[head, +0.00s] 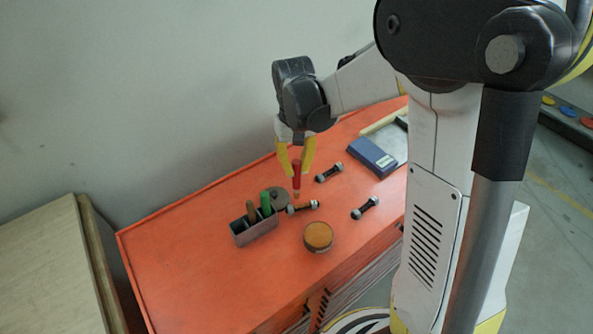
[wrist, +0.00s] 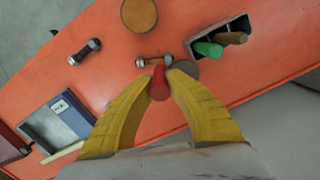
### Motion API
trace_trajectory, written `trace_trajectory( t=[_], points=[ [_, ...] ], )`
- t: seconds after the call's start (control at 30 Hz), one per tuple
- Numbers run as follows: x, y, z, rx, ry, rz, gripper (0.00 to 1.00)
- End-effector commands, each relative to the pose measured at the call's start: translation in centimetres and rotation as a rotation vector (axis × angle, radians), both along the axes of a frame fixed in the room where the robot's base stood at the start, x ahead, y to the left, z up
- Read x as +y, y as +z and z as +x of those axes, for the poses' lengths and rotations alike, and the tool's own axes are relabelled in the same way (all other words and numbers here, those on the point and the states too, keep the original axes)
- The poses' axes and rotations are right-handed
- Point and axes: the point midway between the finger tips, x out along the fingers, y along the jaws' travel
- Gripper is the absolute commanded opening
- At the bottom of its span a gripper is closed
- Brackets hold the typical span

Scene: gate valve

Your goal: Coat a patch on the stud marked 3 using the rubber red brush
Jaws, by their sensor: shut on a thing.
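My gripper (head: 296,160) is shut on the red brush (head: 297,178) and holds it upright, tip down, above the orange table. In the wrist view the red brush (wrist: 159,84) sits between the yellow fingers (wrist: 157,100). Three dark studs with pale ends lie on the table: one stud (head: 303,207) just below the brush tip, one stud (head: 329,172) farther back, and one stud (head: 365,208) to the right. The wrist view shows a stud (wrist: 153,61) right beside the brush and another stud (wrist: 86,49) to the left. Their number marks are too small to read.
A round tin with an orange-brown top (head: 318,236) stands near the front edge. A grey holder (head: 254,232) keeps a green handle (head: 266,203) and a brown handle (head: 252,212). A grey disc (head: 278,198) lies behind it. The table's left part is clear.

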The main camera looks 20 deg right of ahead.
Motion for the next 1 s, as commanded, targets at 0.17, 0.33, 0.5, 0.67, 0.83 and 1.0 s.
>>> trace_trajectory(
  t=[0.17, 0.33, 0.5, 0.67, 0.83, 1.0],
  points=[
    [0.0, 1.9, 0.2, 0.000, 0.000, 0.000, 0.00],
    [-0.1, 3.0, 0.4, 0.000, 0.000, 0.000, 0.00],
    [-0.1, 3.1, 0.4, 0.000, 0.000, 0.000, 0.00],
    [-0.1, 3.1, 0.4, 0.000, 0.000, 0.000, 0.00],
    [-0.1, 3.1, 0.4, 0.000, 0.000, 0.000, 0.00],
    [-0.1, 3.1, 0.4, 0.000, 0.000, 0.000, 0.00]
  ],
)
